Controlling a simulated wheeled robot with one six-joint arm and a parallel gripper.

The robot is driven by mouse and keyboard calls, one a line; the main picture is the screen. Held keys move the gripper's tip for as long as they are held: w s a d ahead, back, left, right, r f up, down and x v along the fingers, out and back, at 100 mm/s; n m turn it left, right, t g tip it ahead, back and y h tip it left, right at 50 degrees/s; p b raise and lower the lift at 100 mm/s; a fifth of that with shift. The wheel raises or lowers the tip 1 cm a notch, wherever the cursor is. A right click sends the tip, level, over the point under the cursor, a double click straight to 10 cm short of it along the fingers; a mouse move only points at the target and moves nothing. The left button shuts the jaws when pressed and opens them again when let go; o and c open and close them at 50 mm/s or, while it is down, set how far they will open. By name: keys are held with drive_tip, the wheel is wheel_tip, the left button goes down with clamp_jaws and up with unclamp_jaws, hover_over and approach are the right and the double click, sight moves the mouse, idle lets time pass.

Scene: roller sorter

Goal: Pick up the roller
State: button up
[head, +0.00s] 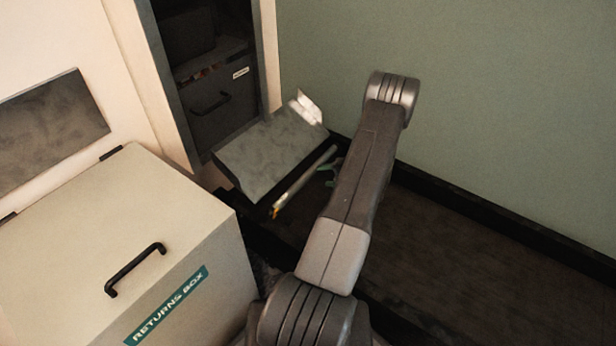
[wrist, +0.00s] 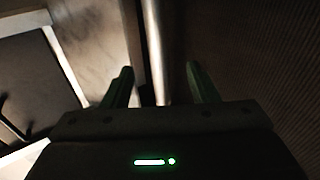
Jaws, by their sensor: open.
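The roller (head: 303,181) is a thin pale metal cylinder along the right edge of a tilted grey shelf, with a small orange spot at its near end. In the wrist view the roller (wrist: 154,45) runs upright in the picture, between the two green fingers of my gripper (wrist: 160,78). My gripper is open, with visible gaps from the roller on both sides; I cannot tell how far it is in depth. In the head view my arm hides most of my gripper (head: 331,169); only a bit of green shows beside the roller.
The grey shelf (head: 262,158) juts from a dark cabinet opening (head: 205,75) with a handled drawer. A cream returns box (head: 120,240) with a black handle stands at lower left. A green wall (head: 480,110) with a black skirting is on the right; the brown floor below it is clear.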

sight(309, 176)
drive_tip(key=b+x, duration=0.2)
drive_tip(key=x, duration=0.6)
drive_tip(key=shift+w+a+f, duration=0.1)
drive_tip(key=shift+w+a, duration=0.15)
drive_tip(key=shift+a, duration=0.1)
clamp_jaws()
